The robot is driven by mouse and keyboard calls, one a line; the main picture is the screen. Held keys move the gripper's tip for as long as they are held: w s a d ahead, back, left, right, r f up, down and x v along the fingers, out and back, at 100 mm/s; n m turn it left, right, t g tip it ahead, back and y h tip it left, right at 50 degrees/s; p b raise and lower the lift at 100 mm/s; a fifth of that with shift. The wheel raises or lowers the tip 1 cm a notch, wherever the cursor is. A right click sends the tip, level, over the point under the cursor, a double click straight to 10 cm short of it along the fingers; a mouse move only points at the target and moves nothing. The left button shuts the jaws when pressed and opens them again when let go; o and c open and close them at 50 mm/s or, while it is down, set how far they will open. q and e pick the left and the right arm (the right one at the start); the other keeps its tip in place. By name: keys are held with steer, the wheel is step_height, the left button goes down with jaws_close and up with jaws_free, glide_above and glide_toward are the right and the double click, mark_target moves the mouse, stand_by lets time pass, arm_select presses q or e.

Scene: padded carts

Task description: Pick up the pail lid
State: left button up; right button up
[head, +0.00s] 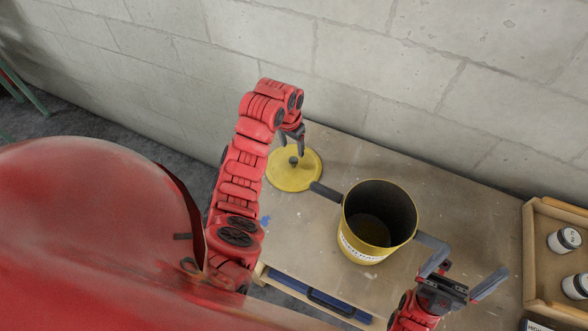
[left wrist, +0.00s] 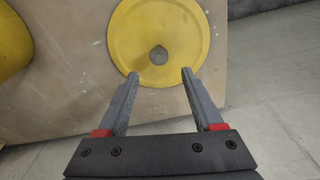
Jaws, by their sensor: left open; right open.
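The yellow pail lid (head: 294,171) is a round disc with a dark grey knob (head: 293,161) in its middle. It lies flat on the wooden table, left of the yellow pail (head: 352,243). My left gripper (head: 296,148) is above the lid, close to the knob. In the left wrist view the lid (left wrist: 158,20) is ahead, and the open fingers of my left gripper (left wrist: 159,75) point at the knob (left wrist: 158,55), which lies between and just beyond their tips. My right gripper (head: 468,262) is open and empty, to the right of the pail.
The table (head: 460,215) stands against a block wall. The open pail has dark grey handles at its sides. A wooden tray (head: 534,240) with white jars (head: 564,240) is at the far right.

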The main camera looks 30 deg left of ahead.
mark_target(293, 159)
arm_select(q)
step_height(293, 159, down, 3)
steer(key=shift+r+b, duration=0.15)
steer(key=shift+b, duration=0.2)
steer(key=shift+w+d+f, duration=0.1)
steer(key=shift+f, duration=0.1)
step_height(293, 159, down, 3)
steer(key=p, duration=0.3)
steer(key=shift+f, duration=1)
steer(key=shift+c, duration=0.3)
jaws_close()
